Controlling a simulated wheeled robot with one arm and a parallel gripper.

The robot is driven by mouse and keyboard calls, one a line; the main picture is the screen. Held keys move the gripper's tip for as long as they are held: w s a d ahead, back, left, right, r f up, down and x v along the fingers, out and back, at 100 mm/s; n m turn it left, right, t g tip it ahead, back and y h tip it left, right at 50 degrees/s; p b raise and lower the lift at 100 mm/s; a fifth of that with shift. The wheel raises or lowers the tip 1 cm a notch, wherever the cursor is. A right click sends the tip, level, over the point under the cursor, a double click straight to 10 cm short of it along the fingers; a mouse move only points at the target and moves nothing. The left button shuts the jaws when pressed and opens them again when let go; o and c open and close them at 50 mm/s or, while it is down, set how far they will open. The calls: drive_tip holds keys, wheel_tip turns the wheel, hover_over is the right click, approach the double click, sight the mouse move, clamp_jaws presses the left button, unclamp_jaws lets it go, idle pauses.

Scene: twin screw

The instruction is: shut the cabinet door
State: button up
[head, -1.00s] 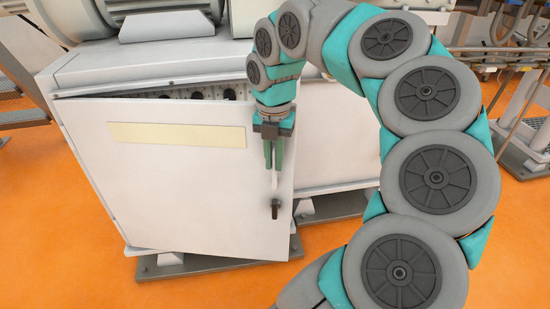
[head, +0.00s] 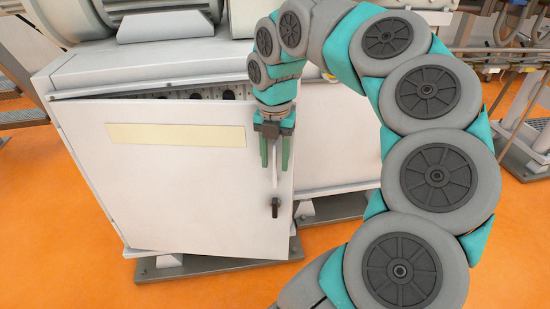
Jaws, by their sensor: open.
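The white cabinet door (head: 175,190) stands ajar in the head view, with a pale yellow strip across its upper part. A dark gap with round black parts shows along its top edge. A dark handle (head: 275,208) is at the door's right side, low down. My gripper (head: 274,166) points down just above the handle, at the door's right edge, with its two green fingers apart. A thin pale bar shows between the fingers, above the handle. I cannot tell whether the fingers touch the door.
The cabinet body (head: 335,150) continues to the right behind the door, on dark metal feet. Grey machine parts lie above it. Orange floor (head: 210,290) is clear in front. Metal frames (head: 525,140) stand at the far right.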

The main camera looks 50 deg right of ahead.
drive_tip(key=shift+r, duration=3.9)
